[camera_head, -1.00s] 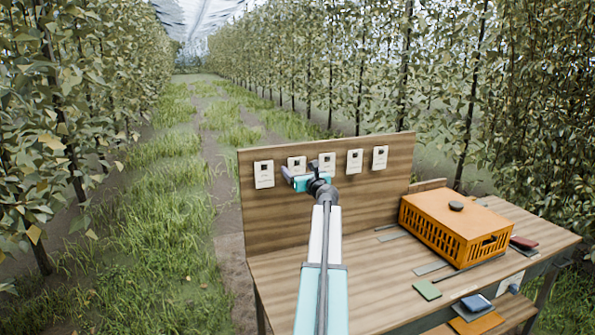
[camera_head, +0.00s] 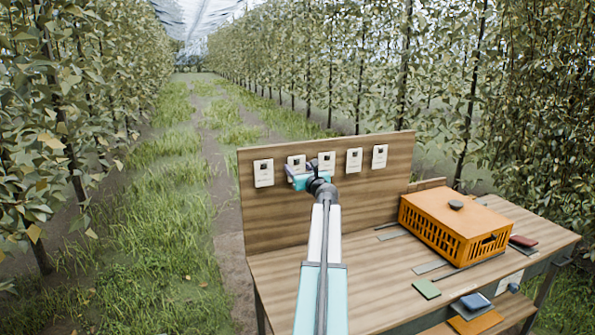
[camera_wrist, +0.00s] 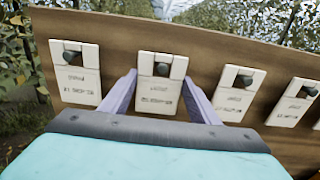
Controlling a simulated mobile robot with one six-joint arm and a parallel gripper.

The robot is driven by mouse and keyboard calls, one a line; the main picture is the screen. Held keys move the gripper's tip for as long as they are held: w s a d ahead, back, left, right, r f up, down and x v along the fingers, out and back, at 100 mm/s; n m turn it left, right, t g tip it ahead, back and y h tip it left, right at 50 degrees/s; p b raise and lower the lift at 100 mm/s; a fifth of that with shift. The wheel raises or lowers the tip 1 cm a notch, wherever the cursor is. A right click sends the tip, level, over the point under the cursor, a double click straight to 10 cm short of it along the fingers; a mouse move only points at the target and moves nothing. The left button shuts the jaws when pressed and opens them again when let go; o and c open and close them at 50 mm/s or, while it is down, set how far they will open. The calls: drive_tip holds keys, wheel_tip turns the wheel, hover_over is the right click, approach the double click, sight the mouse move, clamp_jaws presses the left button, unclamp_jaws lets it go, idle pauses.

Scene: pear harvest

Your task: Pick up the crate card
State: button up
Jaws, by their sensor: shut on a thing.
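Several white crate cards hang in a row on the upright wooden board, each with a dark peg or clip at its top in the wrist view. My gripper (camera_head: 304,178) is at the second card from the left (camera_head: 296,160), partly covering it. In the wrist view my gripper (camera_wrist: 160,78) has its two purple fingers on either side of that card (camera_wrist: 158,98), shut on its edges. The card is still at the board, in line with its neighbours. Its print is too blurred to read.
Neighbouring cards (camera_wrist: 75,80) (camera_wrist: 235,98) hang close on both sides. The board (camera_head: 290,215) stands at the back of a wooden table (camera_head: 370,285). An orange crate (camera_head: 425,228) with a dark round thing on top stands at right. The table's left front is clear.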

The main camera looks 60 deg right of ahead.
drive_tip(key=shift+r+b, duration=0.25)
drive_tip(key=shift+b, duration=0.05)
drive_tip(key=b+v, duration=0.3)
drive_tip(key=v, duration=1.5)
drive_tip(key=shift+w, duration=0.15)
idle(0.3)
drive_tip(key=w+a+f+n+t+y, duration=0.2)
drive_tip(key=w+a+f+n+y, duration=0.2)
drive_tip(key=w+a+f+y, duration=0.65)
drive_tip(key=w+a+f+n+t+y, duration=0.1)
drive_tip(key=w+a+f+n+y, duration=0.3)
drive_tip(key=w+a, duration=1.3)
drive_tip(key=a+f+n+g+y, duration=0.2)
drive_tip(key=a+f+n+y, duration=0.1)
drive_tip(key=a, duration=1)
drive_tip(key=s+a+f+n+g+y, duration=0.1)
drive_tip(key=a+f+n+g+y, duration=0.1)
drive_tip(key=a, duration=1.2)
drive_tip(key=s+a+f+n+g+y, duration=0.1)
drive_tip(key=a+f+n+g+y, duration=0.2)
drive_tip(key=a, duration=1.1)
wheel_tip(320, 180, down, 3)
drive_tip(key=n+y, duration=0.2)
drive_tip(key=y, duration=0.1)
drive_tip(key=shift+a, duration=0.25)
